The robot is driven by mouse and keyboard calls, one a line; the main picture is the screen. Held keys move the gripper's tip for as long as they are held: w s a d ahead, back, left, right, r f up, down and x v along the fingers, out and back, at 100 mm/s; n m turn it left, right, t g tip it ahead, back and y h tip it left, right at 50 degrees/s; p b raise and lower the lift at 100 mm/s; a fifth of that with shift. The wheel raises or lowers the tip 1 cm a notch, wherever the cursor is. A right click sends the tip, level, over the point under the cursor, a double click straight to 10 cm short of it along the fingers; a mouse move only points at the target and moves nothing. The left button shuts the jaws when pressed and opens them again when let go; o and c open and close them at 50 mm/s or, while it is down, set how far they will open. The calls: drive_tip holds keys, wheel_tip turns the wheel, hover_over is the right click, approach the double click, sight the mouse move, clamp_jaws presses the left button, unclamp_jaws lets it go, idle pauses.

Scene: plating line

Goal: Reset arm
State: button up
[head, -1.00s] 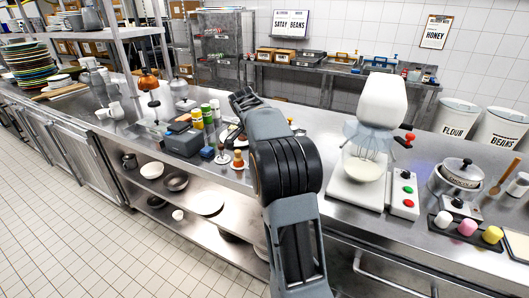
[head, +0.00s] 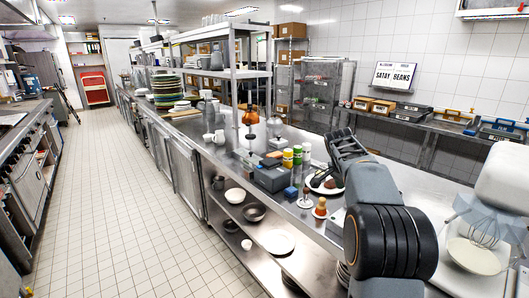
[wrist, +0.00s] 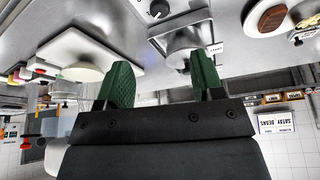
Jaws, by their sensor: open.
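My arm (head: 390,240) reaches up from the bottom right of the head view over the steel counter; its gripper end is hard to make out there. In the wrist view my gripper (wrist: 162,75) shows two green ridged fingers set wide apart. It is open and nothing is between the fingertips. The picture looks upside down, with the counter (wrist: 120,18) at the top and the tiled wall low down. A small steel device with a black knob (wrist: 159,9) lies beyond the fingers.
A white mixer (head: 497,190) with a bowl (head: 474,257) stands right of my arm. Stacked plates (head: 167,88) stand farther back. The tiled aisle (head: 120,200) is clear.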

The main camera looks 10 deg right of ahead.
drive_tip(key=s+a+f+n+y, duration=0.2)
drive_tip(key=s+a+f+n, duration=0.2)
drive_tip(key=a+f+n, duration=0.3)
drive_tip(key=s+a+f+n+t+y, duration=0.1)
drive_tip(key=s+a+n, duration=0.3)
drive_tip(key=s+a, duration=0.3)
drive_tip(key=s+a+n+t+y, duration=0.1)
drive_tip(key=s+a+n, duration=0.3)
drive_tip(key=s+a, duration=0.4)
drive_tip(key=shift+s+f+n+t, duration=0.3)
drive_tip(key=shift+s+f, duration=0.05)
drive_tip(key=shift+s, duration=2.25)
